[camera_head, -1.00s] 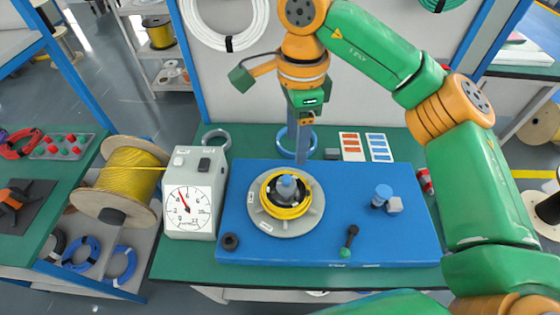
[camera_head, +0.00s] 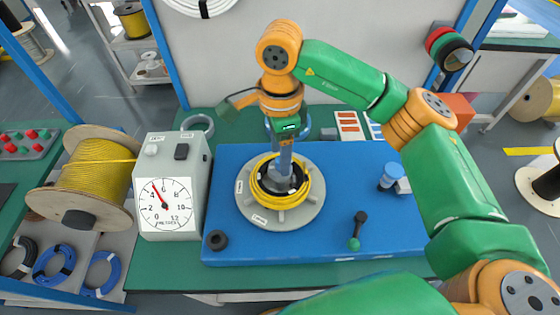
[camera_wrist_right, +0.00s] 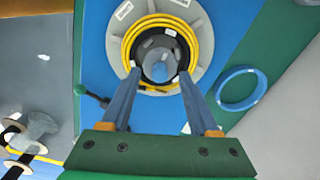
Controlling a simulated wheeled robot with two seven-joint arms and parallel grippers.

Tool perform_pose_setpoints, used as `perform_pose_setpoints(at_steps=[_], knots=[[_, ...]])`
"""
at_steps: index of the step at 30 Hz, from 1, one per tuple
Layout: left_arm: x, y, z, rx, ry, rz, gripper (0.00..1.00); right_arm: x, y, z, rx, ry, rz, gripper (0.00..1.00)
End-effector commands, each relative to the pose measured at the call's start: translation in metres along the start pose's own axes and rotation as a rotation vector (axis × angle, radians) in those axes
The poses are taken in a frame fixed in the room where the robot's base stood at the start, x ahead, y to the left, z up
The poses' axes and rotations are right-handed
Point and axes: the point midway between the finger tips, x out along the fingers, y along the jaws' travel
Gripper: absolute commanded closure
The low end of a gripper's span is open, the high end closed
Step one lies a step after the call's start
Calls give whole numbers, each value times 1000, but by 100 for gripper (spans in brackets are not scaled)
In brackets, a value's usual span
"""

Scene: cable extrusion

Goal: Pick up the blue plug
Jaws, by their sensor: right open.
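The blue plug (camera_wrist_right: 160,71) stands in the dark hub at the middle of a yellow cable coil (camera_wrist_right: 130,45) on a round grey disc (camera_wrist_right: 196,18). My right gripper (camera_head: 281,172) points down over the hub. In the right wrist view its two fingers are apart, one on each side of the plug; I cannot tell whether they touch it. In the head view the fingers mostly hide the plug. The coil also shows around the hub in the head view (camera_head: 257,190). My left gripper is not in view.
A blue board (camera_head: 330,238) carries the disc. A grey dial box (camera_head: 172,200) stands to its left. A second blue-topped piece (camera_head: 391,172), a green-ended lever (camera_head: 357,232) and a black ring (camera_head: 217,240) are on the board. A yellow cable spool (camera_head: 95,178) stands farther left.

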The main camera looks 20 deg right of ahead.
Motion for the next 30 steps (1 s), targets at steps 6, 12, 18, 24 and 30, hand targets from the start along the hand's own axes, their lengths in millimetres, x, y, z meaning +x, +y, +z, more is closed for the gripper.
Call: perform_pose_setpoints(at_steps=[6,12,18,24,30], knots=[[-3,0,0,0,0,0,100,15,0,0,0,0,-1,38],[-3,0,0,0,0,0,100,15,0,0,0,0,-1,63],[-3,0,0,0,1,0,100,15,0,0,0,0,-1,100],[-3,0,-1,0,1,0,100,15,0,0,0,0,-1,100],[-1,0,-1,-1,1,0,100,1,-1,0,1,-2,-5,100]])
